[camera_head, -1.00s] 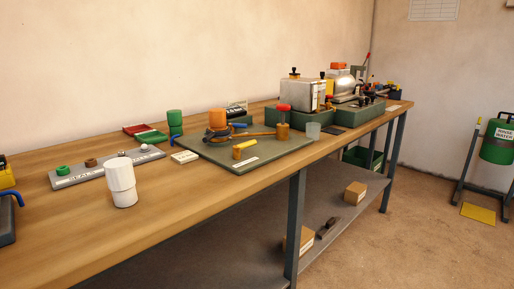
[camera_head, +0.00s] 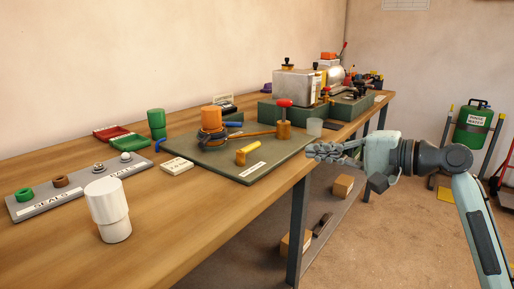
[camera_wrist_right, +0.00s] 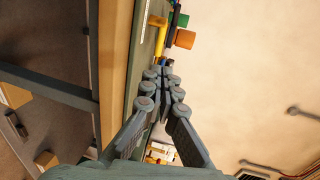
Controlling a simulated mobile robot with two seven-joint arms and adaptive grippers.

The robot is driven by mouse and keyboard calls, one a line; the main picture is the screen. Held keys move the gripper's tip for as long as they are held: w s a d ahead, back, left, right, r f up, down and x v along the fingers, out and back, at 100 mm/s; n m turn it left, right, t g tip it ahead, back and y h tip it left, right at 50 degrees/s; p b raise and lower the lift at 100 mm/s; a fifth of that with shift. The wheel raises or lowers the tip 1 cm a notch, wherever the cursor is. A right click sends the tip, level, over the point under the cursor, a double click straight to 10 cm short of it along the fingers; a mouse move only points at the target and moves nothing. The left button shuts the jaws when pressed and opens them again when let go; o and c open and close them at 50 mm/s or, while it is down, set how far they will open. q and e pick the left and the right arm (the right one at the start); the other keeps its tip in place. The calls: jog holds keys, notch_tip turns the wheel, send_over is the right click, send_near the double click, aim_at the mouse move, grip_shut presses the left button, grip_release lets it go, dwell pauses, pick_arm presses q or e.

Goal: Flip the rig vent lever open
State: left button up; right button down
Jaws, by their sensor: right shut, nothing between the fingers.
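The dark green rig board (camera_head: 215,163) lies on the bench. It carries an orange cylinder (camera_head: 211,118) in a dark clamp, a blue-tipped handle (camera_head: 233,125), a yellow lever-like piece (camera_head: 247,152) and a red-topped brass post (camera_head: 284,120). I cannot tell which part is the vent lever. My right gripper (camera_head: 312,151) is shut and empty, just right of the board near the bench's front edge. In the right wrist view, its fingertips (camera_wrist_right: 165,72) meet below the yellow piece (camera_wrist_right: 157,22) and orange cylinder (camera_wrist_right: 185,38), apart from both. My left gripper is out of view.
A white jar (camera_head: 107,210) and seal tray (camera_head: 40,208) stand at the front left. A metal box (camera_head: 296,84) stands behind. The lower shelf holds cartons (camera_head: 343,186).

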send_near(255, 147)
jog(key=p+x, duration=0.1)
jog(key=x, duration=0.5)
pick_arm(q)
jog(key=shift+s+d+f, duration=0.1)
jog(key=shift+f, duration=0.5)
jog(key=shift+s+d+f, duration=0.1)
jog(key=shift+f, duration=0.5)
pick_arm(e)
jog(key=shift+w+a+f, duration=0.15)
jog(key=shift+w+a, duration=0.05)
jog(key=shift+a, duration=0.15)
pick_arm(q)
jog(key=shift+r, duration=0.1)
pick_arm(e)
jog(key=shift+w, duration=0.15)
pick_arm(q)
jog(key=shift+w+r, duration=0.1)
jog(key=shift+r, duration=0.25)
pick_arm(e)
jog(key=shift+w+n+g+y, duration=0.1)
jog(key=shift+n+g+y, duration=0.3)
jog(key=shift+n+g, duration=0.1)
